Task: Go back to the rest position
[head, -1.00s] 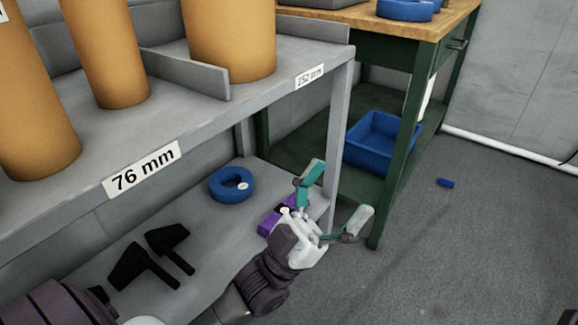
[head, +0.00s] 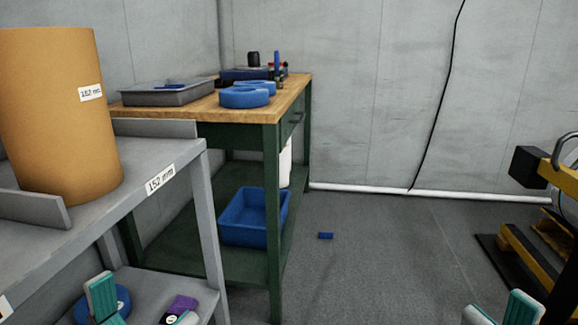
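My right gripper (head: 502,312) shows at the bottom right edge of the head view. Its two teal-padded fingers stand apart with nothing seen between them. My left gripper (head: 145,308) is at the bottom left, in front of the lower grey shelf. Its fingers are spread apart, and I see nothing held between them. A blue ring (head: 123,297) is partly hidden behind its left finger. A purple object (head: 182,303) lies on the shelf, close behind its right finger in the picture. Both wrists are below the frame.
A grey rack (head: 120,205) with a copper-coloured roll (head: 60,115) stands at left. Behind it is a green workbench (head: 273,220) with a blue bin (head: 262,238) below. A yellow-and-black pallet truck (head: 525,230) stands at right.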

